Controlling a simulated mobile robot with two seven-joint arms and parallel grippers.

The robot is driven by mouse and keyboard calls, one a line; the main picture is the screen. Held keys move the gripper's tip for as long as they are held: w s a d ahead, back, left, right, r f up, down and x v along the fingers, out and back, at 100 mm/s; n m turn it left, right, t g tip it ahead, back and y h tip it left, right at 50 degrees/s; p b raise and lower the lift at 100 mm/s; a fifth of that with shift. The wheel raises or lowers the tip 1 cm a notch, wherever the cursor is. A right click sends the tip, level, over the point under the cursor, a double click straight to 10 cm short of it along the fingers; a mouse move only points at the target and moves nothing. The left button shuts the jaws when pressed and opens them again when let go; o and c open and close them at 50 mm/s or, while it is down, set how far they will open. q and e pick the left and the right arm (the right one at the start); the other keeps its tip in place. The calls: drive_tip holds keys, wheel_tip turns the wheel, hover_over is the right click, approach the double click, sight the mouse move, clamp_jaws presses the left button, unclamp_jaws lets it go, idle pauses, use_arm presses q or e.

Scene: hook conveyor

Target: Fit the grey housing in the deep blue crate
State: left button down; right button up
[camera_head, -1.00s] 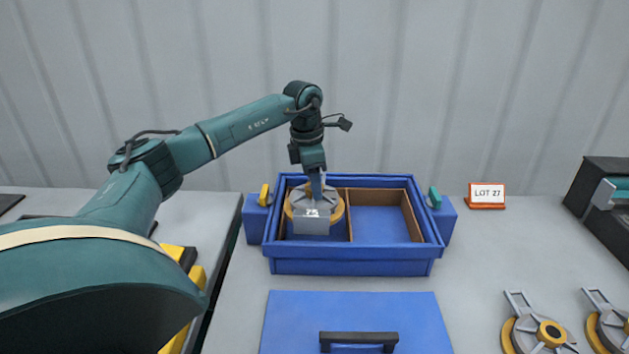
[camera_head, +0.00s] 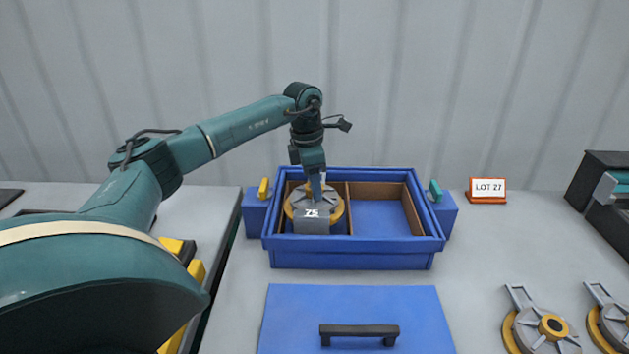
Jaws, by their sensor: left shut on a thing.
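My left gripper (camera_head: 317,190) comes down from above and is shut on the housing's top. The housing hides most of that compartment, so I cannot tell whether it touches the floor. The right compartment (camera_head: 382,218) is empty, with brown walls and a blue floor. My right gripper is not in view.
A blue lid (camera_head: 290,325) with a black handle lies in front of the crate. Blue blocks with yellow and green tabs flank it. A LOT 27 sign (camera_head: 487,190) stands to the right. Two more housings (camera_head: 541,328) lie at the front right, and a dark machine (camera_head: 603,195) stands behind them.

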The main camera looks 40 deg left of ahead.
sight(314, 205)
use_arm(q)
drive_tip(key=shift+f+b, duration=0.7)
drive_tip(key=shift+f, duration=0.65)
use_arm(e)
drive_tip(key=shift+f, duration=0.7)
use_arm(q)
drive_tip(key=shift+f+b, duration=1)
drive_tip(key=shift+f, duration=0.9)
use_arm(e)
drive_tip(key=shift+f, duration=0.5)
use_arm(q)
drive_tip(key=c, duration=1)
unclamp_jaws()
drive_tip(key=shift+c, duration=0.2)
drive_tip(key=shift+o, duration=1.2)
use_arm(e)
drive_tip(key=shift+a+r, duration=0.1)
use_arm(q)
drive_tip(key=shift+r, duration=0.65)
drive_tip(key=r, duration=0.8)
drive_tip(key=s+a+r, duration=0.1)
drive_tip(key=r, duration=0.3)
drive_tip(key=shift+s, duration=0.1)
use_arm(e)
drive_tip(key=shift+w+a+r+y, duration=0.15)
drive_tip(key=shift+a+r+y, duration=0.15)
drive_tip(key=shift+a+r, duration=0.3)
